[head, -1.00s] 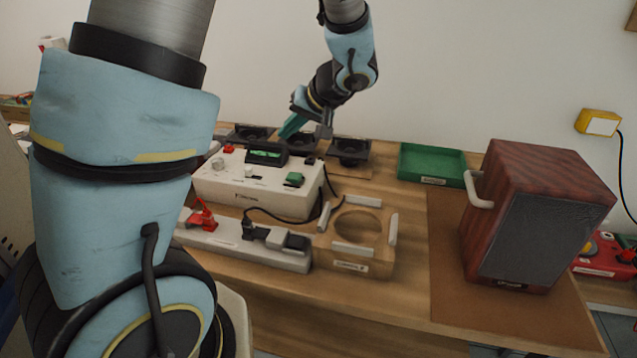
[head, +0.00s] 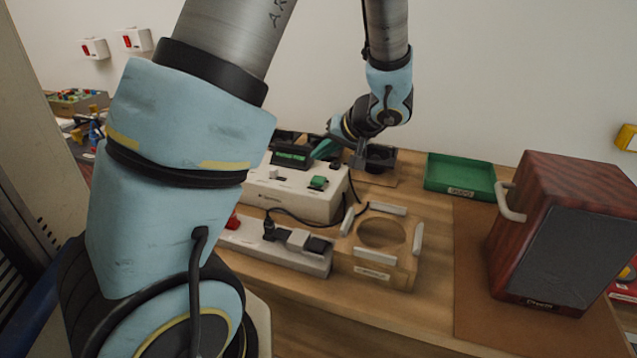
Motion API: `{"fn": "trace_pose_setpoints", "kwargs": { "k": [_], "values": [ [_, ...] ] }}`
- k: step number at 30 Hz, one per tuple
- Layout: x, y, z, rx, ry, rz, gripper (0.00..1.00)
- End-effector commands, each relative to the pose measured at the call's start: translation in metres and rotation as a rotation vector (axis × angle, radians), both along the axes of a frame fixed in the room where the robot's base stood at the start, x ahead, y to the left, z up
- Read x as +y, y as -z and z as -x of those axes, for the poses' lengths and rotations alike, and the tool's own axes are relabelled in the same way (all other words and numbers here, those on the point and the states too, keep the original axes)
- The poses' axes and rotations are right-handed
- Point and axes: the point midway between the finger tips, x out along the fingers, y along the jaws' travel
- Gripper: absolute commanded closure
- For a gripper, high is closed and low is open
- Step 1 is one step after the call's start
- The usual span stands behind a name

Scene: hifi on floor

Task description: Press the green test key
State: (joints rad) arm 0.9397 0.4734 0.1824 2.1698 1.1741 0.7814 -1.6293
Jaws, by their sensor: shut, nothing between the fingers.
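The green test key (head: 318,182) is a small raised green block on top of a white tester box (head: 285,199), at its right side. A dark display with green lit digits (head: 290,157) stands behind and left of the key. My gripper (head: 318,153) has teal fingers and is shut and empty. It shows just behind and above the key, right of the display, and appears apart from the key. The exact height of its fingertips over the box cannot be told. My upper arm hides the box's left part.
A power strip (head: 283,247) with a plugged black cable lies in front of the box. A wooden ring holder (head: 375,265) stands to its right. A green tray (head: 460,175) and a large wooden speaker (head: 560,235) stand further right. Dark speaker drivers (head: 378,157) sit behind.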

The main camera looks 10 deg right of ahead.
Motion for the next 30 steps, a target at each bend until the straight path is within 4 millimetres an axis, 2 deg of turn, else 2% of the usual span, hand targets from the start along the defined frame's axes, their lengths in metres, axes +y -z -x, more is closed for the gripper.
{"fn": "trace_pose_setpoints", "kwargs": {
  "k": [3,9,30],
  "values": [
    [0.0,0.022,0.0,0.0,-0.001,0.001,1.0],
    [0.0,0.035,0.0,-0.001,0.001,0.001,1.0],
    [0.0,0.036,0.0,0.0,0.0,0.0,1.0]
  ]
}}
